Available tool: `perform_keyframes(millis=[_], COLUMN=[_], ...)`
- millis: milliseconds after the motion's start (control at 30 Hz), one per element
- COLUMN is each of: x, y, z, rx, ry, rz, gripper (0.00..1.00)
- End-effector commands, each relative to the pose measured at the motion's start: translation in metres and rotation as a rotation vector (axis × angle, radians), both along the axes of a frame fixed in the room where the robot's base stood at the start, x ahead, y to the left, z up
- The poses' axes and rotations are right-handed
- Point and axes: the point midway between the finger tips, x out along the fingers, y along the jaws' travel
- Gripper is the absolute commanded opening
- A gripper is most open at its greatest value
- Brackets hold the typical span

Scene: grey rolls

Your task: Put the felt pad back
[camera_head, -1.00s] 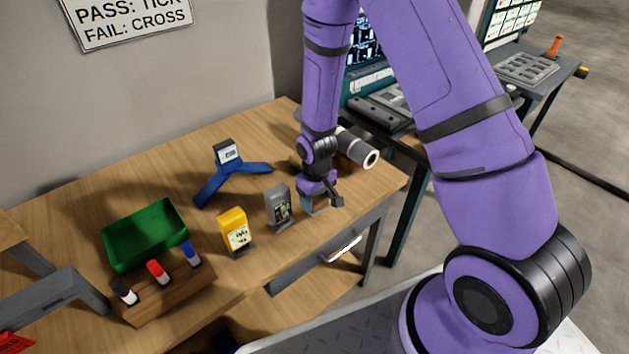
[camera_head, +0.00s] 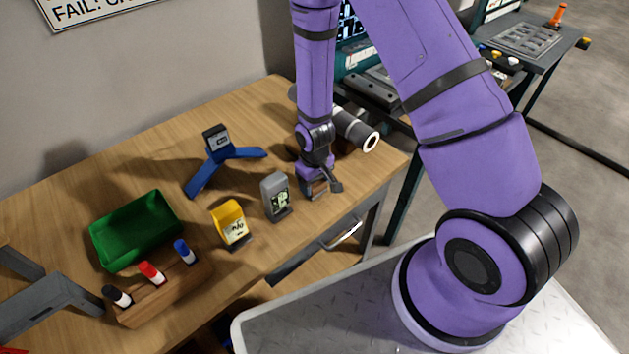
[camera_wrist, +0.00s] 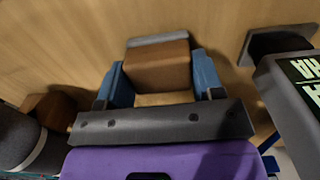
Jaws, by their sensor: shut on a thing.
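The felt pad is a brown block with a grey felt layer (camera_wrist: 157,41) along its far side in the wrist view. My gripper (camera_wrist: 158,80) has its blue fingers on both sides of the brown body and is shut on it. In the head view my gripper (camera_head: 319,190) is low over the right part of the wooden table, near its front edge. There the pad is mostly hidden by the gripper. I cannot tell whether the pad touches the table.
A grey device (camera_head: 276,196) stands just left of my gripper, with a yellow one (camera_head: 231,223) beyond it. A grey roll (camera_head: 355,129) lies behind. A blue stand (camera_head: 223,160), green tray (camera_head: 135,229) and marker block (camera_head: 165,289) are farther left. Bare table lies between them.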

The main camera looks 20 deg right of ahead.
Motion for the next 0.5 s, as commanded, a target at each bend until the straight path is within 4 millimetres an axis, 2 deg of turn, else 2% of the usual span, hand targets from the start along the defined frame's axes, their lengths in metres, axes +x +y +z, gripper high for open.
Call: perform_keyframes(millis=[33,100,133,500], x=[0.0,0.0,0.0,0.0002], y=[0.0,0.0,0.0,0.0], z=[-0.0004,-0.0003,-0.0003,0.0047], rx=[0.0,0.0,0.0,0.0], ry=[0.0,0.0,0.0,0.0], rz=[0.0,0.0,0.0,0.0], gripper=[0.68,0.84,0.87,0.87])
